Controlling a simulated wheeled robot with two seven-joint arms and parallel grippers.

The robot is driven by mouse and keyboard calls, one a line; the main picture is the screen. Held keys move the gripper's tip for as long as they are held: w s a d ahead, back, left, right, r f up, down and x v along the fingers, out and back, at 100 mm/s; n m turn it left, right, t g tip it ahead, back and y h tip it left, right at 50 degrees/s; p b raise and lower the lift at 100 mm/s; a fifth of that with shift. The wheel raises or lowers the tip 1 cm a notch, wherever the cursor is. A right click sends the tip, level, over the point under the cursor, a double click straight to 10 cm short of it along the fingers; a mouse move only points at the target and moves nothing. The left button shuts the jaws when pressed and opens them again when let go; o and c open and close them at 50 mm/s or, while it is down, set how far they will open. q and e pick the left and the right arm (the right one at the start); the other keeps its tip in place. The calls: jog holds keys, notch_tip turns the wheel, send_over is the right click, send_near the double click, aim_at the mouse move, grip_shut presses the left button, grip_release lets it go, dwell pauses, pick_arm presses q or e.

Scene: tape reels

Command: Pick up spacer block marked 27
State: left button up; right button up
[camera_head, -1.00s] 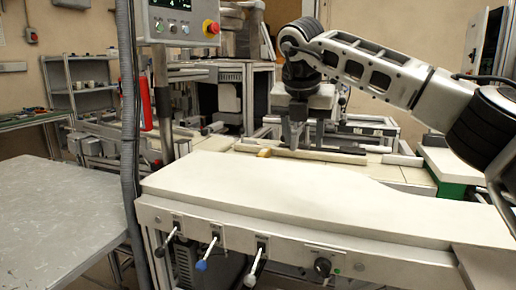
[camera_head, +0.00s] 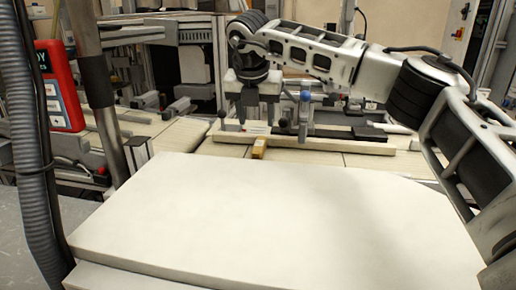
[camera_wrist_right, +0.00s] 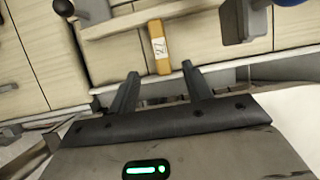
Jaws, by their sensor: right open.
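The spacer block (camera_head: 259,148) is a small yellow-orange block lying on the pale slatted surface behind the white panel. In the right wrist view the same block (camera_wrist_right: 158,57) has a white label that appears to read 27. My right gripper (camera_head: 256,115) is above and behind the block in the head view. In the wrist view its two fingers (camera_wrist_right: 160,80) are apart, with the block just ahead of the gap between them. Nothing is between the fingers. My left gripper is not in view.
A long pale rail (camera_head: 310,141) runs beside the block, with dark-knobbed and blue-topped posts (camera_head: 304,115) near it. The wide white panel (camera_head: 270,205) in front is bare. A grey hose (camera_head: 30,140) and a red device (camera_head: 60,85) stand at the left.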

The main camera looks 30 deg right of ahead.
aim_at(259, 144)
jog(key=x, duration=0.8)
jog(key=shift+w+d+f, duration=0.2)
jog(key=shift+f, duration=0.1)
jog(key=shift+f, duration=0.25)
jog(key=shift+c, duration=0.3)
grip_shut()
